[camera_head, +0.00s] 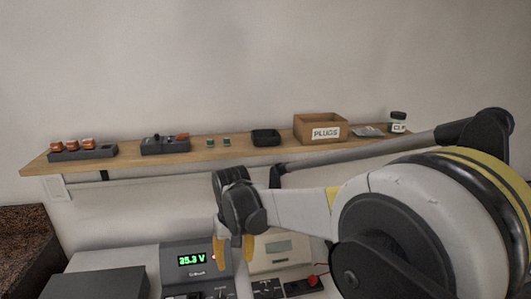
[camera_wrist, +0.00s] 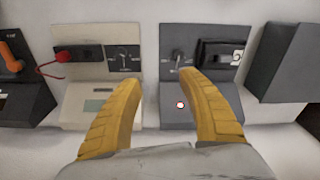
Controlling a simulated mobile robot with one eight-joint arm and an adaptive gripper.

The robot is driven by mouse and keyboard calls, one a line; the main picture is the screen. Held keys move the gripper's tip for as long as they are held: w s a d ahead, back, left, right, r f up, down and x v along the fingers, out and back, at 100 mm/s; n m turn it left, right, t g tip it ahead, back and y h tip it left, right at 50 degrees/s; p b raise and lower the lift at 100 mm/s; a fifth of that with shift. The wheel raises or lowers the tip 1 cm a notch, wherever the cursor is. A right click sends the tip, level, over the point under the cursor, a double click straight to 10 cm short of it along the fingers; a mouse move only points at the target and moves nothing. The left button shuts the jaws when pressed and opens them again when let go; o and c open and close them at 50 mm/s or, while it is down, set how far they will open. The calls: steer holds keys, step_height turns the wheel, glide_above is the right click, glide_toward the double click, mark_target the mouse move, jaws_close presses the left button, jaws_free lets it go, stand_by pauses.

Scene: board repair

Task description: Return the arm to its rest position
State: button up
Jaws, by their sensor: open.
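My gripper (camera_head: 234,252) hangs with its yellow fingers pointing down, in front of the bench devices in the head view. In the wrist view my gripper (camera_wrist: 157,103) shows two yellow fingers spread apart with nothing between them. Beyond the fingers stand a beige device (camera_wrist: 92,103) and a dark grey device (camera_wrist: 190,112) with a small round red-and-white spot. In the head view the dark grey device (camera_head: 172,256) has a green display reading about 35.3 V. The beige device (camera_head: 284,245) is partly hidden behind my arm.
A wooden shelf (camera_head: 215,151) on the wall holds a box labelled PLUGS (camera_head: 320,129), a black tray (camera_head: 265,138), a jar (camera_head: 398,122) and a rack of orange-topped items (camera_head: 83,150). A dark box (camera_head: 98,284) stands front left. A speckled counter (camera_head: 22,240) is far left.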

steer(key=s+d+r+m+t, duration=0.1)
steer(key=s+d+r, duration=0.3)
steer(key=d, duration=0.3)
steer(key=s+d+r+m+t, duration=0.1)
steer(key=s+d+r+t, duration=0.2)
steer(key=d, duration=0.5)
steer(key=s+d+r+m, duration=0.1)
steer(key=s+d+r, duration=0.35)
steer(key=d, duration=0.25)
steer(key=s+d+f+m+t, duration=0.2)
steer(key=s+d+f, duration=0.1)
steer(key=s+d, duration=0.4)
steer(key=shift+s, duration=0.75)
